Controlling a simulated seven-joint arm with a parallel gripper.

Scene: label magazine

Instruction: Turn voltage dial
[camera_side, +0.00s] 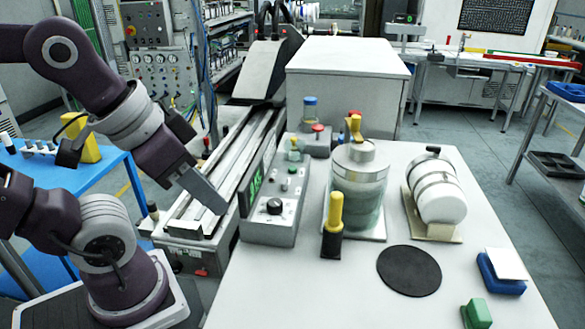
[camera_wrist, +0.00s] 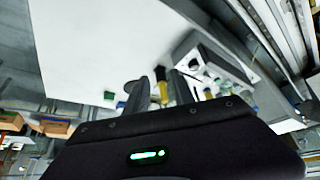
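The control box (camera_side: 272,222) is a light grey unit with a black round dial (camera_side: 274,205), small knobs and a green lit display (camera_side: 255,187). It stands at the left edge of the white table. My gripper (camera_side: 218,206) is left of the box and apart from it, pointing down and right; in the side view its fingers overlap edge-on. In the wrist view my gripper (camera_wrist: 161,86) has its two fingers apart with nothing held between them. The control box (camera_wrist: 220,62) shows there to the upper right of the fingers. The dial's exact setting is too small to read.
A yellow-handled tool (camera_side: 335,210) stands upright in a black holder just right of the box. Behind it are a glass jar (camera_side: 358,190) and a white cylinder (camera_side: 438,190). A black disc (camera_side: 408,270) lies flat. The table's front middle is clear. A rail (camera_side: 225,165) runs behind my gripper.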

